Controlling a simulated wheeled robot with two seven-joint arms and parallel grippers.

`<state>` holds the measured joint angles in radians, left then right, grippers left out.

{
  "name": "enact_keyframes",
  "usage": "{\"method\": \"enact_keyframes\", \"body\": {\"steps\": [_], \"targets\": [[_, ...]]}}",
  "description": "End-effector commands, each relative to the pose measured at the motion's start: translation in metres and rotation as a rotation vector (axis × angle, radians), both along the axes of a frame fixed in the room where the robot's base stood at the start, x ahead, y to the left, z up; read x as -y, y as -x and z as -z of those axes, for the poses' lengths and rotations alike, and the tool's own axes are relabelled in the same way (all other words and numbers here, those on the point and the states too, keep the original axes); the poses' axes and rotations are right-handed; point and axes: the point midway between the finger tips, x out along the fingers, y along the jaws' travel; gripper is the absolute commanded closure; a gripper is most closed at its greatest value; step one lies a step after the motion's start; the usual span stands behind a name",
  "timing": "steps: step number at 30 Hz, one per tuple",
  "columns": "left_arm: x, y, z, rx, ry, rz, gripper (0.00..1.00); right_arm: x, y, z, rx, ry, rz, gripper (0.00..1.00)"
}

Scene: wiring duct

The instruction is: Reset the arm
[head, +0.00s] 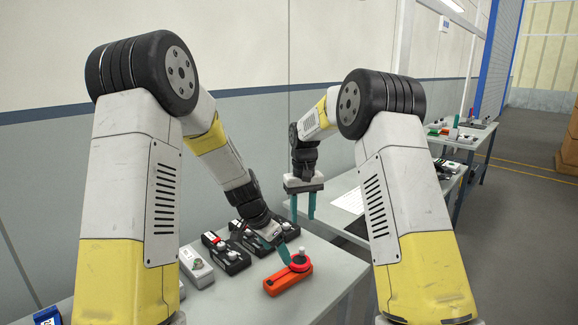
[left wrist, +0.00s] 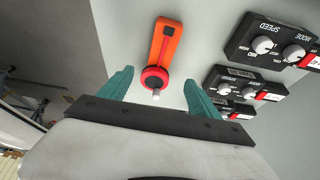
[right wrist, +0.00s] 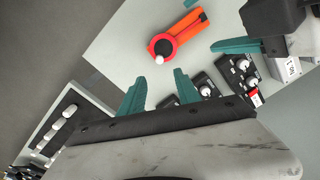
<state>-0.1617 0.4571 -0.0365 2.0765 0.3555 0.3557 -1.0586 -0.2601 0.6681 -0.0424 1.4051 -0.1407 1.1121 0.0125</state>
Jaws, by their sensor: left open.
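My left gripper (head: 283,252) is low over the table, just beside the red knob end of an orange device (head: 288,280). In the left wrist view, its teal fingers (left wrist: 158,92) are spread apart with nothing held between them. The orange device (left wrist: 166,42) lies ahead of them, its round red knob and white tip nearest. My right gripper (head: 302,205) hangs fingers down, farther back and right of the left one. Its teal fingers (right wrist: 160,92) are apart and empty. In the right wrist view, one left finger (right wrist: 236,45) shows beside the orange device (right wrist: 178,35).
Several black control boxes with white knobs (head: 228,256) stand behind the left gripper. A grey box (head: 196,266) is left of them. The grey table (head: 240,300) is clear at the front. Another table with a white sheet (head: 349,201) lies behind the right arm.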

Motion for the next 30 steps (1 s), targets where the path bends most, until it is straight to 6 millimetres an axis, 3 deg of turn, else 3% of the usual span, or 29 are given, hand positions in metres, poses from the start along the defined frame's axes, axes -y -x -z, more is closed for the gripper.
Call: {"method": "enact_keyframes", "body": {"steps": [5, 8, 12, 18, 24, 30], "targets": [[-0.009, 0.012, -0.038, 0.011, 0.023, -0.057, 0.28, 0.015, 0.019, -0.039, 0.048, -0.029, 0.022, 0.61], [-0.017, 0.026, -0.069, 0.017, 0.045, -0.113, 0.28, 0.028, 0.041, -0.069, 0.087, -0.055, 0.041, 0.61], [-0.028, 0.051, -0.108, 0.022, 0.073, -0.195, 0.28, 0.045, 0.077, -0.105, 0.146, -0.092, 0.069, 0.61], [-0.045, 0.092, -0.155, 0.030, 0.109, -0.314, 0.28, 0.066, 0.135, -0.143, 0.229, -0.138, 0.105, 0.61], [-0.063, 0.137, -0.189, 0.041, 0.143, -0.440, 0.28, 0.082, 0.197, -0.165, 0.317, -0.179, 0.140, 0.61], [-0.081, 0.185, -0.212, 0.055, 0.176, -0.570, 0.28, 0.094, 0.258, -0.170, 0.406, -0.215, 0.173, 0.61]]}}
